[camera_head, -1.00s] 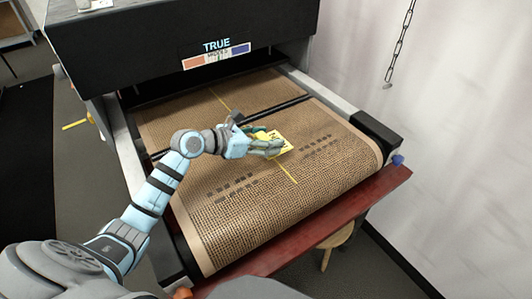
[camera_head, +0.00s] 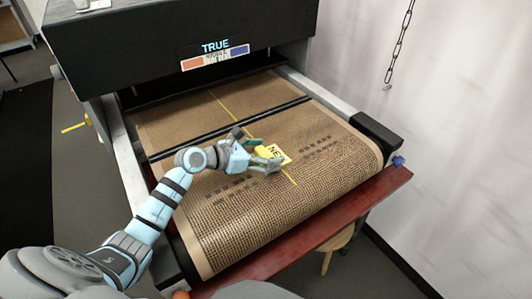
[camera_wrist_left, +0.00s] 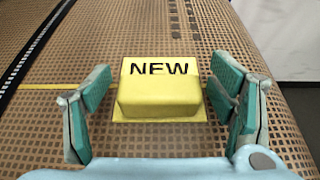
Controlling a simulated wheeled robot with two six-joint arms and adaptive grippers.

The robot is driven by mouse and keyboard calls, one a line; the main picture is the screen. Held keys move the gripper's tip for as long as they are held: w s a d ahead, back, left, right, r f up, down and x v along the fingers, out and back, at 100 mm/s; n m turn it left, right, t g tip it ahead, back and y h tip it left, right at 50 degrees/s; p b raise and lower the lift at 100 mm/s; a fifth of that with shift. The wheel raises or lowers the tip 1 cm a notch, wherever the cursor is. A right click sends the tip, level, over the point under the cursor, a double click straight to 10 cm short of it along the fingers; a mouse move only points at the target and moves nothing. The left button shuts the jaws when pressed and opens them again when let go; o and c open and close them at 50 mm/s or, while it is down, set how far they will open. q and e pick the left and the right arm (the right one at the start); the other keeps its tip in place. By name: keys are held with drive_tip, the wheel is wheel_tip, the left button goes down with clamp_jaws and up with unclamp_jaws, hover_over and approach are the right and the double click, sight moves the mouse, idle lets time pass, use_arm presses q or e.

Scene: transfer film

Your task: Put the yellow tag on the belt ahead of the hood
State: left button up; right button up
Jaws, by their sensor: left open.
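The yellow tag (camera_head: 284,155), marked NEW, lies on the brown mesh belt (camera_head: 250,225), over the yellow line and on the near side of the dark crossbar. In the left wrist view, the tag (camera_wrist_left: 160,68) has a raised yellow block on its near part. The black hood (camera_head: 180,45) stands over the far end of the belt. My left gripper (camera_head: 264,159) is low over the belt at the tag. My right gripper is not in view.
The dark crossbar (camera_head: 235,128) spans the belt between tag and hood. Metal side rails flank the belt. A chain (camera_head: 399,45) hangs by the wall at right. A red ledge (camera_head: 340,220) and a wooden stool (camera_head: 338,240) are below the belt's near end.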

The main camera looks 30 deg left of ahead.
use_arm(q)
drive_tip(key=shift+r, duration=0.25)
drive_tip(key=p+v, duration=0.1)
drive_tip(key=v, duration=1)
drive_tip(key=shift+s+f, duration=0.1)
drive_tip(key=shift+s, duration=0.1)
drive_tip(key=shift+s+a, duration=0.15)
drive_tip(key=shift+s, duration=0.2)
drive_tip(key=shift+w, duration=0.1)
drive_tip(key=shift+r, duration=0.25)
